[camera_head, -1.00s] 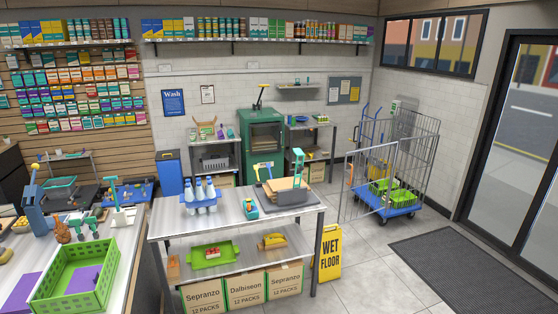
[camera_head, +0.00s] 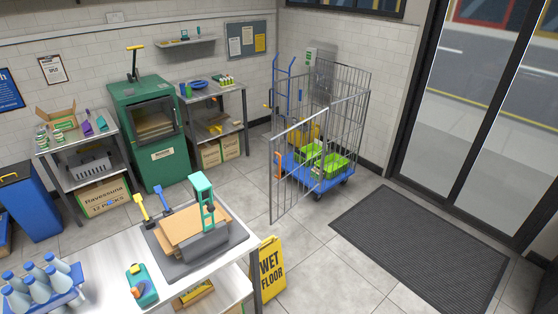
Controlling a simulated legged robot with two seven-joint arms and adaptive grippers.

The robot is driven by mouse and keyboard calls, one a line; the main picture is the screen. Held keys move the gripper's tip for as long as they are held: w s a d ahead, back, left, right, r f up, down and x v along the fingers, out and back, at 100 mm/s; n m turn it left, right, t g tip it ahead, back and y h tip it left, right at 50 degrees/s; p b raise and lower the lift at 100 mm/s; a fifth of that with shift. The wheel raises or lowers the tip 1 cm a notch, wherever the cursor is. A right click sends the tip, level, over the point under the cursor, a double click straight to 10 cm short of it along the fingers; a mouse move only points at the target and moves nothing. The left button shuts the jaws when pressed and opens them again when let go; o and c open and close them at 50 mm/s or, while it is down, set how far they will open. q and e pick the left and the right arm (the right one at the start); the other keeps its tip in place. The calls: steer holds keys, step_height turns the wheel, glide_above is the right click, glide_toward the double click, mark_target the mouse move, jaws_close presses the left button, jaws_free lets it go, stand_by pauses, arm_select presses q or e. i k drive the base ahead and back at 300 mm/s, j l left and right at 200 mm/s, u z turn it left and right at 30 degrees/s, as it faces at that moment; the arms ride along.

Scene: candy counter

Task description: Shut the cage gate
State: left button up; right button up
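The cage gate (camera_head: 271,195) is a grey wire panel on the roll cage (camera_head: 370,100), in the middle right of the head view. It stands open, its free edge swung out toward the left front of the cage. An orange latch (camera_head: 278,166) sits on or near that free edge. The cage has a blue base (camera_head: 331,183) on castors and holds green crates (camera_head: 333,166). The far side of the cage shows only through the wires. Neither of my grippers is in view.
A counter (camera_head: 110,262) with a slicer-like teal device (camera_head: 203,200) is at the front left. A yellow wet-floor sign (camera_head: 270,272) stands beside it. A dark mat (camera_head: 420,245) lies before the glass door (camera_head: 475,115). Tiled floor between counter and cage is clear.

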mark_target(327, 109)
steer(key=i+z, duration=0.25)
steer(key=i, duration=0.95)
